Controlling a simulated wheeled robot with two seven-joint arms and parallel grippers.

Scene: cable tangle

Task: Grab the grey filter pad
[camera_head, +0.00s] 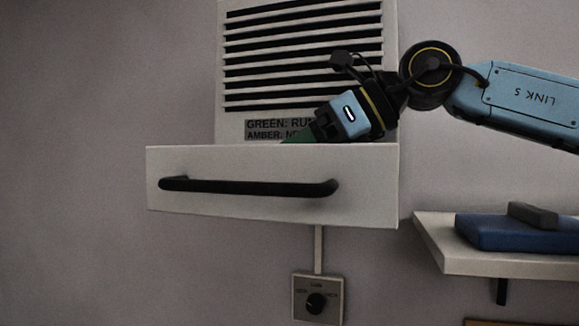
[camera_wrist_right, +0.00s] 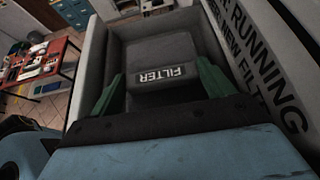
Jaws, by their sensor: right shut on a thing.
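The grey filter pad (camera_wrist_right: 160,52) lies in the open drawer (camera_head: 210,163) of the white vented unit, with its "FILTER" label facing my right wrist camera. My right gripper (camera_wrist_right: 163,88) reaches down into the drawer from above. Its green fingers sit on either side of the pad's raised labelled part and are shut on it. In the head view, the drawer front hides the pad and the fingertips of my right gripper (camera_head: 297,136). My left gripper is not in view.
The drawer has a black bar handle (camera_head: 248,187). A white wall shelf (camera_head: 432,240) at the right carries a blue pad (camera_head: 500,235) with a dark grey block (camera_head: 533,215) on it. A dial box (camera_head: 318,298) is below the unit. A red table (camera_wrist_right: 50,68) stands farther off.

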